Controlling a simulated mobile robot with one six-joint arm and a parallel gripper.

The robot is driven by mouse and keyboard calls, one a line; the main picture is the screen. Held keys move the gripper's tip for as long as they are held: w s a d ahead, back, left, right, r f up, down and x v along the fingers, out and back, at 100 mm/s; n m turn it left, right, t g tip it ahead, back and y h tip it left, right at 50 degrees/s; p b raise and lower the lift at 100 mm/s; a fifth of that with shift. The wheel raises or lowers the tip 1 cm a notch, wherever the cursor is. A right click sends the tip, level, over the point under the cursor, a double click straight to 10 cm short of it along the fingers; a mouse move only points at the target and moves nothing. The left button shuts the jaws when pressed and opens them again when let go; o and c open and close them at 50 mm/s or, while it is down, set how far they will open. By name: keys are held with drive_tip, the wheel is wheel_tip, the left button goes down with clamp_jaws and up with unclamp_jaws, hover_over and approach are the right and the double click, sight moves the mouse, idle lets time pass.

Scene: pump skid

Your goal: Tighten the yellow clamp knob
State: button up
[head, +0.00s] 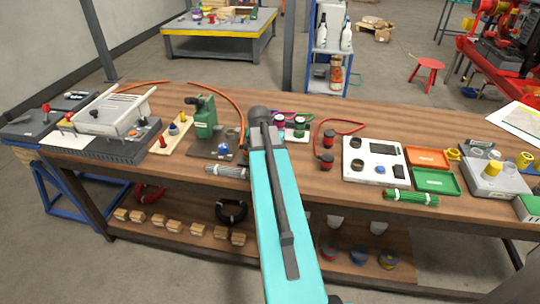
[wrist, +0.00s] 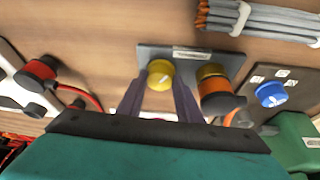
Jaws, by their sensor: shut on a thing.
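The yellow clamp knob (wrist: 160,72) is a round yellow cap on a small grey plate (wrist: 205,57) in the wrist view. My gripper (wrist: 160,86) has its two fingers on either side of the knob, shut on it. An orange and dark cylinder with a yellow top (wrist: 220,100) stands on the same plate, just right of the right finger. In the head view my arm covers the knob and the fingers.
A blue knob (wrist: 271,95) and the green pump body (wrist: 295,138) are to the right in the wrist view. Grey rods (wrist: 275,22) lie at its upper right. A red-capped connector (wrist: 40,70) with a red cable is at left. Bare wood (wrist: 90,35) shows between.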

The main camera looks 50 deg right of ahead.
drive_tip(key=shift+m+g, duration=0.5)
drive_tip(key=shift+m, duration=0.7)
drive_tip(key=o, duration=1)
drive_tip(key=shift+d, duration=0.1)
drive_tip(key=shift+o, duration=0.2)
drive_tip(key=shift+r, duration=0.1)
drive_tip(key=shift+a+r, duration=0.25)
drive_tip(key=shift+r, duration=0.1)
drive_tip(key=w+b+v, duration=0.1)
drive_tip(key=b+v, duration=0.1)
drive_tip(key=v, duration=1)
drive_tip(key=shift+s+a+r, duration=0.3)
drive_tip(key=shift+s+r, duration=0.05)
drive_tip(key=shift+s, duration=0.2)
